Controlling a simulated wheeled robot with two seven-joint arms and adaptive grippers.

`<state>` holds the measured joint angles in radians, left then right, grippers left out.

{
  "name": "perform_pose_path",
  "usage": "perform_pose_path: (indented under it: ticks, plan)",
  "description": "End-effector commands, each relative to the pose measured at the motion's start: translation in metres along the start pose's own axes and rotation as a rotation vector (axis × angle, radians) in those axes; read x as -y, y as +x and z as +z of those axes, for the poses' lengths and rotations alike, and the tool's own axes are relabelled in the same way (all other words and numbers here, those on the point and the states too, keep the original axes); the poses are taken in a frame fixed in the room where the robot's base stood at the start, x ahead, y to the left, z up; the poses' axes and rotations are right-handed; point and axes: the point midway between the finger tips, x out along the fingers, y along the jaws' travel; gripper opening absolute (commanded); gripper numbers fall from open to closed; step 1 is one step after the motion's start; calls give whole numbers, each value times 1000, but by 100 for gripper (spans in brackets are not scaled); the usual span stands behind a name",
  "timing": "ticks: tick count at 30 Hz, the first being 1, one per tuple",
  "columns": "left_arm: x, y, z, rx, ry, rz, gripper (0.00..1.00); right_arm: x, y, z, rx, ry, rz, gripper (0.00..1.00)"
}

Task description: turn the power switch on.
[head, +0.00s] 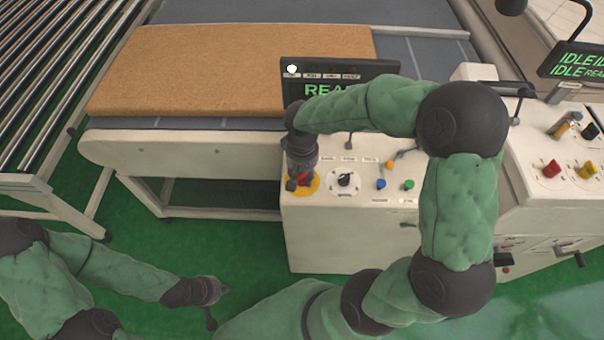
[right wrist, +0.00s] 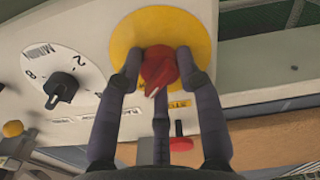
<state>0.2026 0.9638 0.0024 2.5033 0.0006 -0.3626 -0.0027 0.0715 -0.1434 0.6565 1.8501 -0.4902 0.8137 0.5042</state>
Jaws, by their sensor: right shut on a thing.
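The power switch, a red rotary knob (right wrist: 158,68) on a round yellow plate (right wrist: 205,38), sits on the white control panel. In the head view the yellow plate (head: 313,187) shows at the panel's left end, with the knob mostly hidden by my gripper. My right gripper (right wrist: 158,80) has its fingers around the red knob and is shut on it. In the head view my right gripper (head: 300,180) points down onto the plate. My left gripper (head: 217,300) is low at the left, over the green floor and away from the panel; its fingers are too small to judge.
A black dial (head: 345,180) is just right of the switch, with blue (head: 381,184) and green (head: 409,185) buttons beyond. A screen (head: 335,85) reading partly "REA" stands behind. A brown mattress (head: 230,70) lies on the conveyor. A second panel with red and yellow knobs is at right.

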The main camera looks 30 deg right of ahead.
Motion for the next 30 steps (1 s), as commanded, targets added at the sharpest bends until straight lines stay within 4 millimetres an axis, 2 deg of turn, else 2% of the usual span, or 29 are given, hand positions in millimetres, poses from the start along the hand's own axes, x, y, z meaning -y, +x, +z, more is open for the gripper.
perform_pose_path:
  ticks: [1,2,4,17,22,30]
  plan:
    - [0,0,0,0,0,0,0,0,2,2,8,0,0,4]
    - [0,0,0,0,0,0,0,0,2,2,8,0,0,39]
    - [0,0,0,0,0,0,0,0,2,2,7,0,0,59]
    - [0,0,0,0,0,0,0,0,-4,0,1,-1,0,60]
    - [0,0,0,0,0,0,0,1,-28,-1,-3,-2,-1,60]
    - [0,0,0,0,0,0,0,0,-82,-1,-2,-1,-1,60]
